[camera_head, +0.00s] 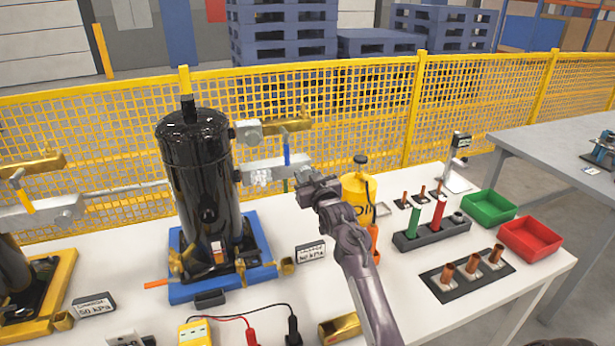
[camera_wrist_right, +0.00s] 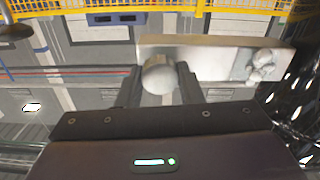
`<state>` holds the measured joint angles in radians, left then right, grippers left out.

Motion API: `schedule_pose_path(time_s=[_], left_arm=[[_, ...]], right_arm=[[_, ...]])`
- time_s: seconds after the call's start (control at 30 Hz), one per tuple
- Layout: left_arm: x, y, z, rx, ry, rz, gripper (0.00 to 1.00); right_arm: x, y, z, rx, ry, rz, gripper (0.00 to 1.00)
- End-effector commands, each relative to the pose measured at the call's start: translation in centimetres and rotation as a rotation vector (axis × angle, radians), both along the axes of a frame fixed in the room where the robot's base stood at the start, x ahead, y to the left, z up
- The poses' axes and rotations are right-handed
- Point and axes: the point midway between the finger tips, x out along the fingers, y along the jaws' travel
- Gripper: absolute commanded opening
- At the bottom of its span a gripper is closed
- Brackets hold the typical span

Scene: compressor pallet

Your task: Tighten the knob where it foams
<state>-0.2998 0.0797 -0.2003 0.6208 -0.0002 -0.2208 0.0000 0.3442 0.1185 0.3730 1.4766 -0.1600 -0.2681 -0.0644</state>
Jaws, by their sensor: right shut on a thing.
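A black compressor (camera_head: 200,180) stands upright on a blue base (camera_head: 256,236). A silver valve block (camera_head: 283,165) sticks out from its right side, with a blue lever above it. White foam (camera_head: 262,177) sits on the block near the compressor; it also shows in the wrist view (camera_wrist_right: 262,66). My right gripper (camera_head: 304,187) is at the block's far right end. In the wrist view, my right gripper's fingers (camera_wrist_right: 160,88) are shut on a round pale knob (camera_wrist_right: 160,73) on that block (camera_wrist_right: 215,60). The knob is hidden in the head view. My left gripper is not in view.
A yellow bottle (camera_head: 358,190) stands just behind my right arm. A dark rack (camera_head: 432,232), a green bin (camera_head: 488,208) and a red bin (camera_head: 531,240) are to the right. A yellow gauge (camera_head: 196,332) with leads lies in front. Yellow mesh fencing (camera_head: 360,122) runs behind the table.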

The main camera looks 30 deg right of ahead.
Motion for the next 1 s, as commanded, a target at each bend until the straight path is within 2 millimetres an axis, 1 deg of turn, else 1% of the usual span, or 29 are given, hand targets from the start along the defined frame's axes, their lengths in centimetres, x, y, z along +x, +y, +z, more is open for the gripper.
schedule_pose_path(time_s=[0.27, 0.47, 0.67, 1.0], left_arm=[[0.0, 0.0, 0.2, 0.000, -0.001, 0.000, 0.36], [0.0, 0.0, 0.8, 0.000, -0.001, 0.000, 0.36], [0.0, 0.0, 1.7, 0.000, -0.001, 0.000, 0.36], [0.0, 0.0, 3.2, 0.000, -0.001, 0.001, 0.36]], right_arm=[[0.0, 0.0, 0.0, 0.022, -0.004, 0.000, 0.11], [0.0, 0.0, 0.1, 0.105, -0.024, 0.000, 0.11], [0.0, 0.0, 0.2, 0.258, -0.061, 0.001, 0.11], [0.0, 0.0, 0.2, 0.571, -0.136, 0.000, 0.11]])
